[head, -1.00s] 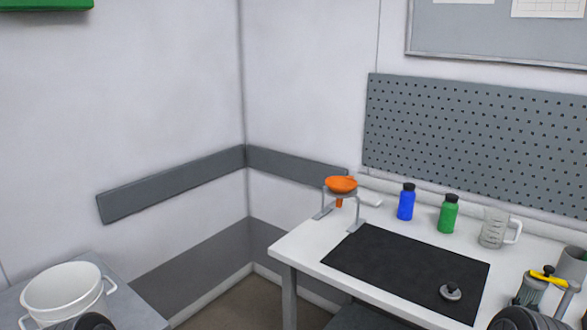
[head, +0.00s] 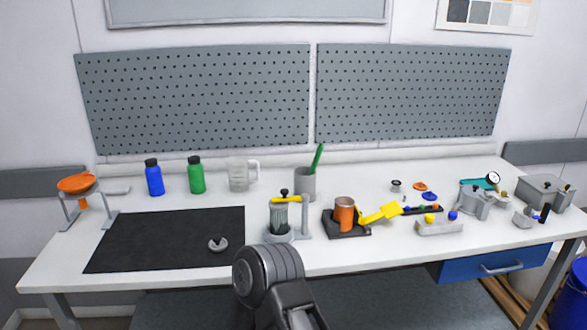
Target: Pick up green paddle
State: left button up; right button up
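A green paddle (head: 318,157) stands tilted to the right in a grey cup (head: 305,184) at the back middle of the white table. Its upper part shows above the rim, and its lower part is hidden inside the cup. Neither gripper can be made out in the head view. Only a dark link of one of my arms shows at the bottom middle, in front of the table.
A clamp stand with a jar (head: 281,220) stands in front of the cup. An orange cylinder (head: 345,213) on a black base and a yellow paddle (head: 386,212) are to the right. A measuring jug (head: 239,174) and green bottle (head: 196,175) are left, behind a black mat (head: 165,236).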

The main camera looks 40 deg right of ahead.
aim_at(317, 157)
jog(key=z, duration=1.6)
